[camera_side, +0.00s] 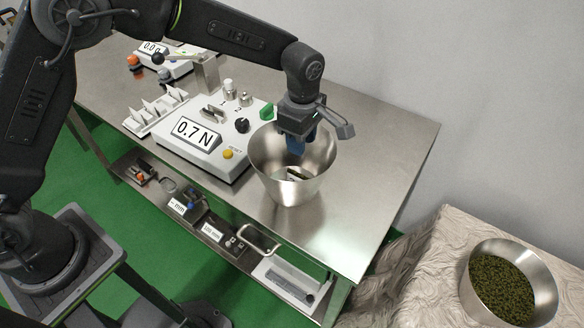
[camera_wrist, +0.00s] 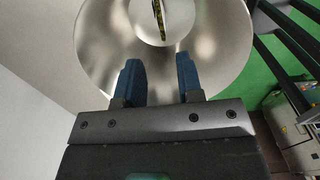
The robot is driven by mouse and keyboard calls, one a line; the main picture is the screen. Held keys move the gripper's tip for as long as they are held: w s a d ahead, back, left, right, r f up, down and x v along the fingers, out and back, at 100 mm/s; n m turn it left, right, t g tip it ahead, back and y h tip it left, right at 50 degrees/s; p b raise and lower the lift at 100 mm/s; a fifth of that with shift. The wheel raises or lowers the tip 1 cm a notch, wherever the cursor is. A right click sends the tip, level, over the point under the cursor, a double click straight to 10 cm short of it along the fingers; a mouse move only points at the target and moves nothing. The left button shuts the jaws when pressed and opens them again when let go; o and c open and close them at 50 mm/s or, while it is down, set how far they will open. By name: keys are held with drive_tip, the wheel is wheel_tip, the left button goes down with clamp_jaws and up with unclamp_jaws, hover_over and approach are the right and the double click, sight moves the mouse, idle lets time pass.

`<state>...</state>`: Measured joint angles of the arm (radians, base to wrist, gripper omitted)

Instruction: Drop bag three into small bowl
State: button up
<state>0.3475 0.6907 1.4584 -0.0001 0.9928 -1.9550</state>
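The small metal bowl (camera_side: 262,150) stands on the steel table, and its shiny inside fills the top of the wrist view (camera_wrist: 100,35). My gripper (camera_side: 295,149) points down into the bowl's mouth. Its two blue fingers (camera_wrist: 160,68) stand apart with nothing between them. A thin dark and yellow strip, seemingly a teabag seen edge-on (camera_wrist: 162,18), shows over the bowl's pale floor, beyond the fingertips. Something pale and dark also shows low in the bowl in the side view (camera_side: 294,174). I cannot tell which bag it is.
A white force tester (camera_side: 206,157) reading 0.7 N stands close left of the bowl. A white rack (camera_side: 150,118) with several upright pieces is further left. A larger bowl of tea leaves (camera_side: 476,290) sits on a fur-covered surface at right. The table's right end is clear.

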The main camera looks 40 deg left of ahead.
drive_tip(key=shift+o, duration=0.6)
drive_tip(key=shift+r, duration=0.1)
wheel_tip(320, 180, up, 14)
